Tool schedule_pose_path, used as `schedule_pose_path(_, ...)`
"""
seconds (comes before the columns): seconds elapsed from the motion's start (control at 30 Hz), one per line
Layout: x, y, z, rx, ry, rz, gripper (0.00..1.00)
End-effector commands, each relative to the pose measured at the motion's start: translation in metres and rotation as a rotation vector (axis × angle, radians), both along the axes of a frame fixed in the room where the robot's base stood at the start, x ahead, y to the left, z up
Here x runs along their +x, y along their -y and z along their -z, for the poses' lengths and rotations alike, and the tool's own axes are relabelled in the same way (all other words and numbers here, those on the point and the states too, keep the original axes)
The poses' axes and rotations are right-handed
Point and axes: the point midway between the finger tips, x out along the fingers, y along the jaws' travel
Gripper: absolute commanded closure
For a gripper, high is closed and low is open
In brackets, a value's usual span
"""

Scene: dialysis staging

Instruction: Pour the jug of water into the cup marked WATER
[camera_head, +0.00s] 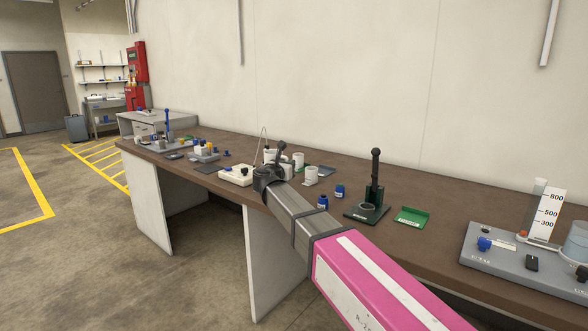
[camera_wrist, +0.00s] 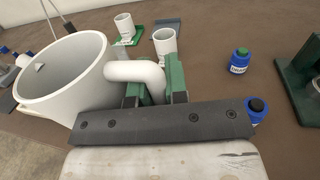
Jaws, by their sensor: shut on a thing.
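In the wrist view a large white jug (camera_wrist: 85,85) is at the left, its open rim toward the camera. My gripper (camera_wrist: 155,88), with green fingers, is shut on its curved white handle. I cannot make out water inside. Past the handle stand two small white cups, one farther back (camera_wrist: 124,27) and one nearer (camera_wrist: 165,42). I cannot read a WATER mark on either. In the head view my gripper (camera_head: 268,178) is over the bench's front part, among small white vessels, and hides part of the jug.
Two blue bottles stand right of the gripper, one green-capped (camera_wrist: 239,61) and one black-capped (camera_wrist: 257,108). On the brown bench (camera_head: 420,190) are a dark green stand (camera_head: 375,192), a green tray (camera_head: 412,217), a cream box (camera_head: 236,175) and a grey station (camera_head: 515,262).

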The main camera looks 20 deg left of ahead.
Motion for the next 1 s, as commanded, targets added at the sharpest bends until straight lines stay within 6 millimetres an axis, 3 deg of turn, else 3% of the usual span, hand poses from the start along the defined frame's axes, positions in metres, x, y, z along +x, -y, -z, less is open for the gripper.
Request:
schedule_pose_path(0.4, -0.015, -0.014, -0.013, 0.001, 0.001, 0.0, 1.0)
schedule_pose_path(0.53, -0.011, -0.019, -0.014, 0.001, 0.0, 0.016, 1.0)
schedule_pose_path(0.67, 0.009, -0.029, -0.014, 0.001, -0.003, 0.076, 1.0)
schedule_pose_path(1.0, 0.097, -0.063, -0.007, 0.001, -0.009, 0.39, 1.0)
